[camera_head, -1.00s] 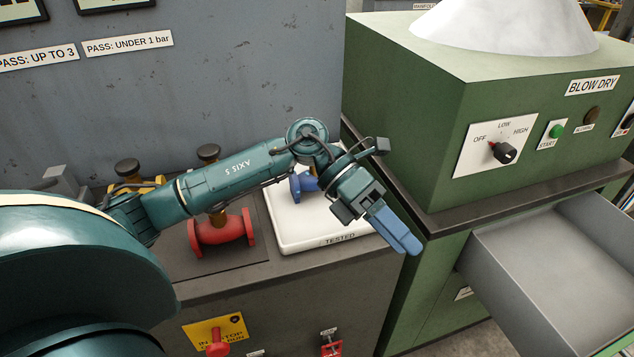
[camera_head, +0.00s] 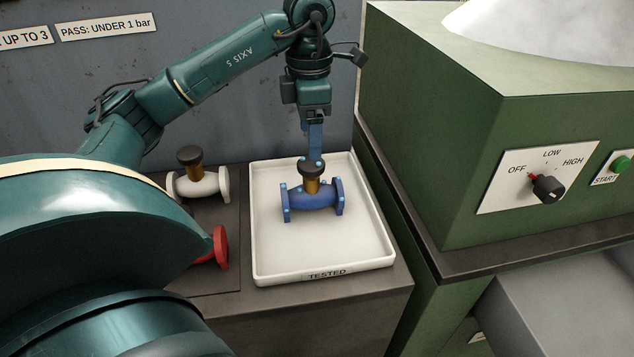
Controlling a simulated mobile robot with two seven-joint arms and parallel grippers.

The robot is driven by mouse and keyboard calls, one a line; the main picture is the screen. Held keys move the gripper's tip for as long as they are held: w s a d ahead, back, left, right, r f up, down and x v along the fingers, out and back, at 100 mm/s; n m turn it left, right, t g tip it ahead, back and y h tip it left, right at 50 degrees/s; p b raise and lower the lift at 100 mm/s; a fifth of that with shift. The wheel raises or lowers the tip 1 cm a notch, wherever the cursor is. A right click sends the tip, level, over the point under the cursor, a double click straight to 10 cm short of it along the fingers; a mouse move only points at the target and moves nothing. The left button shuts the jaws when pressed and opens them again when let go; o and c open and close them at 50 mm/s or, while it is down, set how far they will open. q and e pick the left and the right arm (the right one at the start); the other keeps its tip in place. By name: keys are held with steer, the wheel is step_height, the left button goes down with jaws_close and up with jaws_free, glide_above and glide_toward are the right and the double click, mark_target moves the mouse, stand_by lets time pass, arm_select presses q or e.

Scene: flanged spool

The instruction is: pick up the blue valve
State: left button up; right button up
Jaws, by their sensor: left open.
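The blue valve (camera_head: 312,203) lies in the white tray (camera_head: 262,262) labelled TESTED. It has a flange at each end, a brass stem and a black knob (camera_head: 311,166) on top. My left gripper (camera_head: 314,158) points straight down with its blue fingers at the knob. The fingers are seen edge-on, so the gap between them is hidden, but the gripper is open. I cannot tell whether the fingers touch the knob. My right gripper is out of view.
A white valve (camera_head: 197,183) with a black knob and a partly hidden red valve (camera_head: 220,247) stand left of the tray. A green blow-dry cabinet (camera_head: 430,130) rises at the right, with an open grey drawer (camera_head: 560,310) below. The tray's front is bare.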

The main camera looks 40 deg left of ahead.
mark_target(312, 174)
arm_select(q)
step_height(312, 174, down, 10)
steer(key=shift+s+d, duration=0.15)
jaws_close()
steer(key=shift+r, duration=0.2)
stand_by(1.1)
